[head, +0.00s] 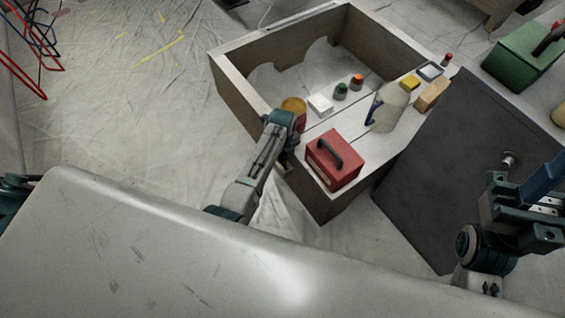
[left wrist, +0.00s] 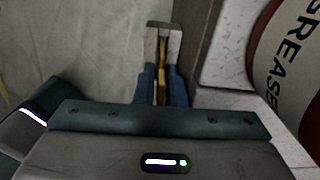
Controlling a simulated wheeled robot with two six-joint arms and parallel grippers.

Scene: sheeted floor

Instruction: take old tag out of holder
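My left gripper (head: 287,143) is at the near left side of the wooden drawer unit (head: 232,93), just below an amber-topped can. In the left wrist view its two blue fingers (left wrist: 161,85) stand close together on either side of a narrow yellow strip (left wrist: 162,72). A pale grey piece (left wrist: 163,30) surrounds the strip's far end. I cannot tell whether the strip is the tag and the grey piece its holder, or whether the fingers press on it. My right gripper (head: 543,195), at the right edge of the head view, shows blue finger parts; its opening is unclear.
The can (head: 294,104), lettered "GREASE" in the left wrist view (left wrist: 290,60), stands beside my left gripper. A red box (head: 330,158), a clear jug (head: 390,108) and several small items stand on the unit. A dark panel (head: 440,170) lies right; a green box (head: 520,58) stands beyond.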

